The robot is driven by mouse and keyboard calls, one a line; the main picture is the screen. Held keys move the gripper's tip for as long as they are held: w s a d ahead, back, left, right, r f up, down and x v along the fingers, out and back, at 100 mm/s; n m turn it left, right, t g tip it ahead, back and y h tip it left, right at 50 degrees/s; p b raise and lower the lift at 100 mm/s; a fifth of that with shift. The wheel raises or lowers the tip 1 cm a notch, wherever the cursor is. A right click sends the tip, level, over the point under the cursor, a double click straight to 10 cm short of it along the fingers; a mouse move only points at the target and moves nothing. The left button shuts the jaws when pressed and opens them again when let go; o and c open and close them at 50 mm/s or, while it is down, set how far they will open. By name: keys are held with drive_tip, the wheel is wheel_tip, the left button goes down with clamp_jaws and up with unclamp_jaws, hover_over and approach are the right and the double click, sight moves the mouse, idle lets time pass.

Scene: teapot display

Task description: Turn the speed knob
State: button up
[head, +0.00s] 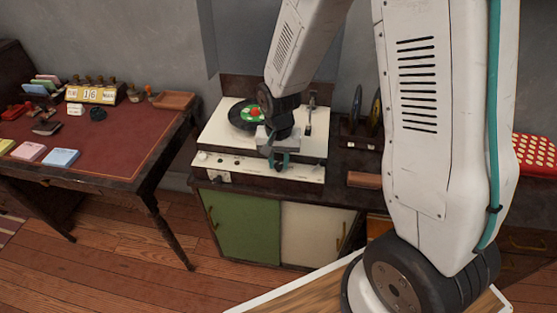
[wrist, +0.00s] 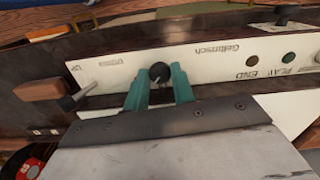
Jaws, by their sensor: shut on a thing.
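The record player (head: 218,133) stands on a low cabinet and has a pale top and front panel. In the wrist view, its white front panel (wrist: 205,57) has printed lettering. A small round black knob (wrist: 159,72) on that panel sits between my gripper's teal fingertips. My gripper (head: 280,162) reaches down to the front panel in the head view and hides the knob there. It is shut on the knob. No pointer mark on the knob can be made out.
A metal lever (wrist: 80,97) juts out left of the knob in the wrist view. A red-topped desk (head: 105,155) with small items stands to the left.

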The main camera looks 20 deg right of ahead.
sight(278, 165)
drive_tip(key=n, duration=0.4)
drive_tip(key=shift+n, duration=1.8)
drive_tip(key=shift+w, duration=0.1)
drive_tip(key=o, duration=1)
drive_tip(key=shift+r, duration=0.15)
wheel_tip(278, 165, up, 8)
drive_tip(key=shift+f, duration=0.2)
